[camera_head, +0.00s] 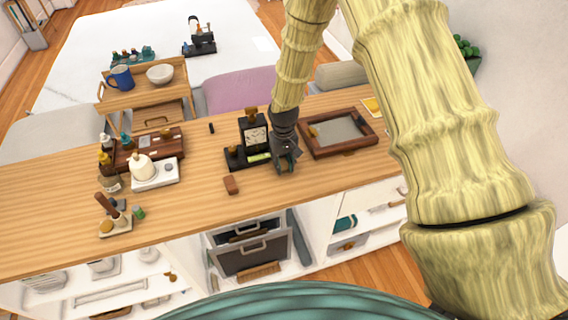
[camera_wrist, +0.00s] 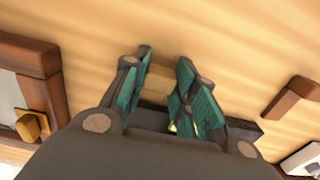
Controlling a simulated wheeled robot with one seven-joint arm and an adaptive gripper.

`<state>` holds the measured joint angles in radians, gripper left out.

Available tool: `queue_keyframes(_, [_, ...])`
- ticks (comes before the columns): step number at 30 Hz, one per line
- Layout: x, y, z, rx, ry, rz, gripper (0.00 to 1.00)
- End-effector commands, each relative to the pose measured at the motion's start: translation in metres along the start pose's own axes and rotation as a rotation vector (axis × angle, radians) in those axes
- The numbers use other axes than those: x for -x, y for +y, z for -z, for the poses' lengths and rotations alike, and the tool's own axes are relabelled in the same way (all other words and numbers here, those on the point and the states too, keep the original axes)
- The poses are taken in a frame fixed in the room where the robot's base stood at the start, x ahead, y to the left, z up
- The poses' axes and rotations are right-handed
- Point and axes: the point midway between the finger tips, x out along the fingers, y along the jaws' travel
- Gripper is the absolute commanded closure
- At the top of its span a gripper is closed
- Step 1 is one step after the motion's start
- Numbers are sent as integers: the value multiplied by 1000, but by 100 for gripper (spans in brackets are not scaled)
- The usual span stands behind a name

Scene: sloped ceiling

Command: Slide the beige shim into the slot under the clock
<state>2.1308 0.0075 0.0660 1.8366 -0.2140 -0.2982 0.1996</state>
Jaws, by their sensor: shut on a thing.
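The clock (camera_head: 255,134) is dark with a pale square face and stands upright on a black base (camera_head: 236,160) on the wooden counter. A yellow-green strip (camera_head: 259,156) shows low at the front of the base; the slot itself is too small to make out. My gripper (camera_head: 287,165) is just right of the clock base, low over the counter. In the wrist view its teal-padded fingers (camera_wrist: 166,82) are shut on a beige piece, the shim (camera_wrist: 158,84), which blends with the counter behind it. Part of the dark base (camera_wrist: 246,127) shows behind the fingers.
A brown-framed tray (camera_head: 318,154) lies close to the right of my gripper. A small reddish-brown block (camera_head: 231,185) lies in front of the clock. A white scale-like box (camera_head: 155,175) and bottles stand left. The counter's front edge is near.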

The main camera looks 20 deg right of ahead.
Motion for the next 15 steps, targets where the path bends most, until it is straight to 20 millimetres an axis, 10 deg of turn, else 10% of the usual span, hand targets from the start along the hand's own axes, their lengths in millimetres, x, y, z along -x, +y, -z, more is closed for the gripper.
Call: queue_keyframes(15, [0,0,4,0,0,0,87])
